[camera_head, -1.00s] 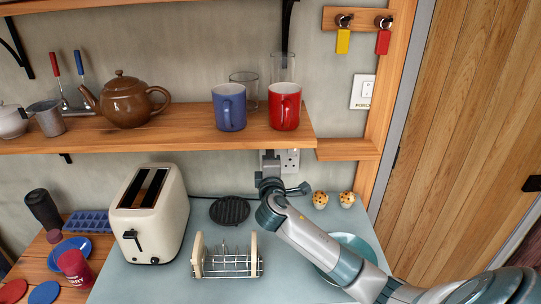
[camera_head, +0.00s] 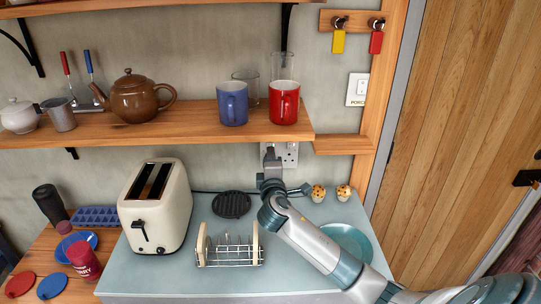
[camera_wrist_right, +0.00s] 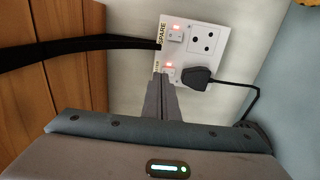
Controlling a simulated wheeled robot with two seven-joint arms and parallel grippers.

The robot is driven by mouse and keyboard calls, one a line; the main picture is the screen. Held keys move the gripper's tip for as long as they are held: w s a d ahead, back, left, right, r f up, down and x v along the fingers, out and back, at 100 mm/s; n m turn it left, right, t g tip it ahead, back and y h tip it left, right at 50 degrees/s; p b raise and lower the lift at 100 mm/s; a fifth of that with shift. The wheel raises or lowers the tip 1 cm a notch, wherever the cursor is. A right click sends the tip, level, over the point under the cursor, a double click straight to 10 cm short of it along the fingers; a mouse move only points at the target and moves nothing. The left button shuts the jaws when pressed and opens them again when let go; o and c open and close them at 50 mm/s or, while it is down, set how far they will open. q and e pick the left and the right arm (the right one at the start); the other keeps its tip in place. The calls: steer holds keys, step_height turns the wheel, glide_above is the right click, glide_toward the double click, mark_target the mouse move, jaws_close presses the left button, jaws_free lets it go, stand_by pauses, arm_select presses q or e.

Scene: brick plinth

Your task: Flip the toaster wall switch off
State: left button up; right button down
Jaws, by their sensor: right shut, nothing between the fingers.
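The double wall socket (camera_head: 291,156) is on the wall under the shelf. In the right wrist view the socket plate (camera_wrist_right: 187,31) has two switches with red lights lit. The upper switch (camera_wrist_right: 175,35) is beside the label SPARE. The lower switch (camera_wrist_right: 169,69) is beside a mostly hidden label and the black plug (camera_wrist_right: 201,79). My right gripper (camera_wrist_right: 159,80) is shut and empty, its tips at or just in front of the lower switch; I cannot tell if they touch. The head view shows this gripper (camera_head: 270,153) at the socket's left side. The cream toaster (camera_head: 155,208) stands on the counter. My left gripper is out of view.
The wooden shelf (camera_head: 190,125) with a blue mug (camera_head: 232,103) and red mug (camera_head: 284,101) is just above my right gripper. A toast rack (camera_head: 229,252), a black trivet (camera_head: 231,204), two muffins (camera_head: 318,193) and a teal plate (camera_head: 345,240) are on the counter.

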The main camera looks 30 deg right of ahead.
steer(key=b+v, duration=0.3)
steer(key=v, duration=0.7)
steer(key=shift+r, duration=0.2)
steer(key=shift+w, duration=0.1)
